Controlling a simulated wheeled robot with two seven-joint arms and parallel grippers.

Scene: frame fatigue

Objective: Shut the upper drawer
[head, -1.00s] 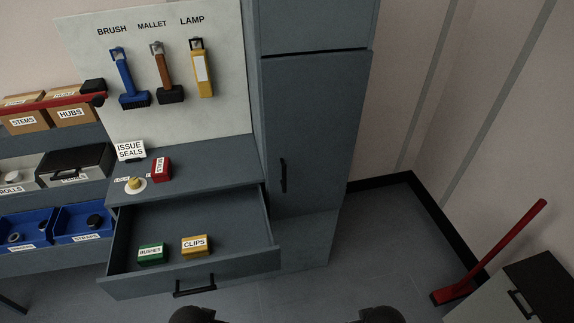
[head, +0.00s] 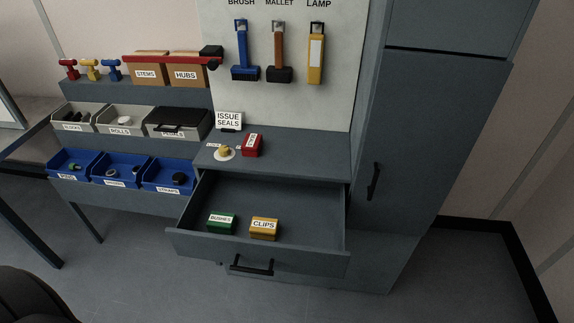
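The upper drawer (head: 290,252) is pulled out from the grey cabinet under the counter, in the middle of the head view. Its black bar handle (head: 251,266) is on the front face. Inside lie a green box labelled BUSHES (head: 221,223) and a yellow box labelled CLIPS (head: 264,228), near the drawer front. Neither of my grippers can be made out. A dark rounded shape at the bottom left corner looks like a part of me.
On the counter (head: 310,160) above the drawer stand a red box (head: 252,145), a small yellow item (head: 225,150) and an ISSUE SEALS sign (head: 229,120). A tall grey cabinet (head: 420,140) adjoins on the right. Blue bins (head: 116,177) are at left. Floor in front is clear.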

